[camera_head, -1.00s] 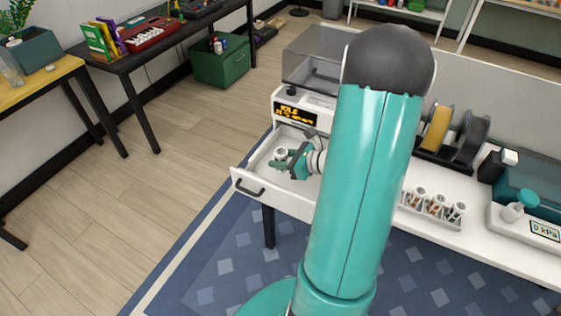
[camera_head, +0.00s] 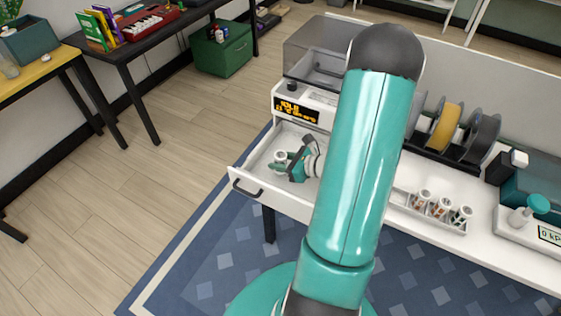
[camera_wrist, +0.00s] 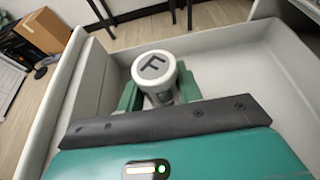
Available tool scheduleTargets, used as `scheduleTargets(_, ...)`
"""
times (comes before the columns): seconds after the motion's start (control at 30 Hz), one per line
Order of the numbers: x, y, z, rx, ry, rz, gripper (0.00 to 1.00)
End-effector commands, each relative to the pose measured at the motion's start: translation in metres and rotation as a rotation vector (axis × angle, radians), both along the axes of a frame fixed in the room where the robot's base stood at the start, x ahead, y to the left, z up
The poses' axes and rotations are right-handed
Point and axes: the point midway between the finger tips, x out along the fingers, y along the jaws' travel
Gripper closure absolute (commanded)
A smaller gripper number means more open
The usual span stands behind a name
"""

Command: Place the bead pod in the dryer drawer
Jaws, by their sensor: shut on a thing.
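In the head view the pod (camera_head: 280,158) shows at the tip of my gripper (camera_head: 288,162). In the wrist view my gripper (camera_wrist: 158,95) has its teal fingers on both sides of the pod and is shut on it. The dryer drawer (camera_head: 243,178) is pulled out, white and shallow, with a dark handle. The pod is over or inside the open drawer, upright or nearly so. Whether it touches the drawer floor I cannot tell. The drawer's walls (camera_wrist: 240,36) surround it in the wrist view.
The dryer's display panel (camera_head: 297,110) stands behind the drawer. A rack with several pods (camera_head: 440,207), filament spools (camera_head: 447,127) and a pump-like device (camera_head: 530,210) stand to the right on the white bench. My arm hides part of the bench.

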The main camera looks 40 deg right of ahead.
Motion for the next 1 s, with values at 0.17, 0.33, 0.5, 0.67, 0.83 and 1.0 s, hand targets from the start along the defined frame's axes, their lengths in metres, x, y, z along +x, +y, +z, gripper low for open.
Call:
scheduleTargets(0.17,-0.003,0.002,-0.019,0.002,0.001,-0.003,0.88)
scheduleTargets(0.33,-0.003,0.002,-0.019,0.000,0.000,-0.004,0.88)
scheduleTargets(0.5,-0.003,0.002,-0.021,0.001,0.000,-0.005,0.88)
scheduleTargets(0.67,-0.003,0.001,-0.022,0.000,0.000,-0.004,0.43)
scheduleTargets(0.83,-0.002,0.001,-0.022,0.001,0.000,-0.004,0.43)
scheduleTargets(1.0,-0.002,0.000,-0.020,0.001,0.000,-0.004,0.43)
